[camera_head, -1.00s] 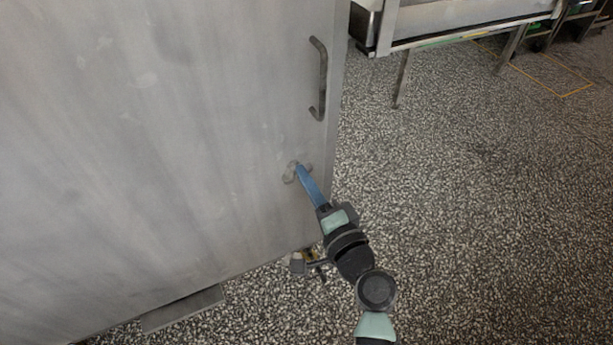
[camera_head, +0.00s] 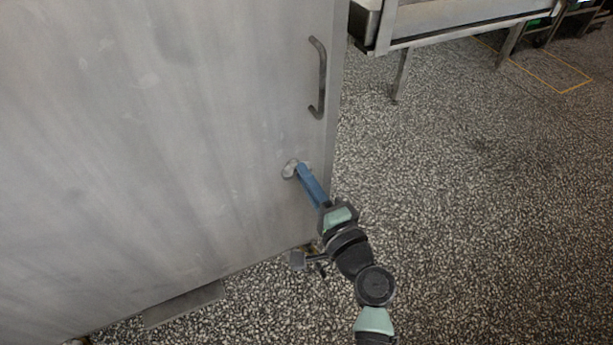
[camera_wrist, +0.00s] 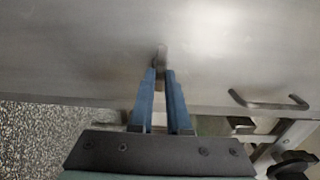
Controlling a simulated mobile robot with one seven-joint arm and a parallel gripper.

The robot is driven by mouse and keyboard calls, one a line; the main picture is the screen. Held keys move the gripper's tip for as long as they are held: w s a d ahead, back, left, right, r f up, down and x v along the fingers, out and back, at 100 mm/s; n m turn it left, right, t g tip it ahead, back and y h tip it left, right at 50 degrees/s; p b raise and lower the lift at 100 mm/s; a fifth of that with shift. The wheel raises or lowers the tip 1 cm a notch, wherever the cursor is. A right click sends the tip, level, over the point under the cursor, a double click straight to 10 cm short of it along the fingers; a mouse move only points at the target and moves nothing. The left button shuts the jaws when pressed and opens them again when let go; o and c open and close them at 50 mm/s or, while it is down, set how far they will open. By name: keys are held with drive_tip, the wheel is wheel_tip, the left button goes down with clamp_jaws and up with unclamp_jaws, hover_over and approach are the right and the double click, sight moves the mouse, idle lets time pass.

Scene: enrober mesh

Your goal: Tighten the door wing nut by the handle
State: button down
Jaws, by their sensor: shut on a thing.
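The door wing nut (camera_head: 290,168) is a small grey metal piece on the flat grey door (camera_head: 180,130), below the handle (camera_head: 318,78). My gripper (camera_head: 299,168) reaches it from the lower right with its long blue fingers. In the wrist view, the fingers of my gripper (camera_wrist: 161,72) are shut on the wing nut (camera_wrist: 160,55), which shows between and just beyond their tips. The fingers hide part of the nut. The handle also shows at the right of the wrist view (camera_wrist: 268,104), apart from my fingers.
The door's right edge lies close to my gripper. Speckled floor (camera_head: 460,210) is open to the right. A metal frame with legs (camera_head: 455,25) stands at the upper right. A metal foot plate (camera_head: 185,304) lies under the door.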

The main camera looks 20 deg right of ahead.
drive_tip(key=c, duration=0.9)
unclamp_jaws()
drive_tip(key=s, duration=0.4)
drive_tip(key=s+p, duration=0.1)
drive_tip(key=s, duration=0.3)
drive_tip(key=s+p, duration=0.1)
drive_tip(key=s, duration=0.4)
drive_tip(key=shift+d, duration=0.25)
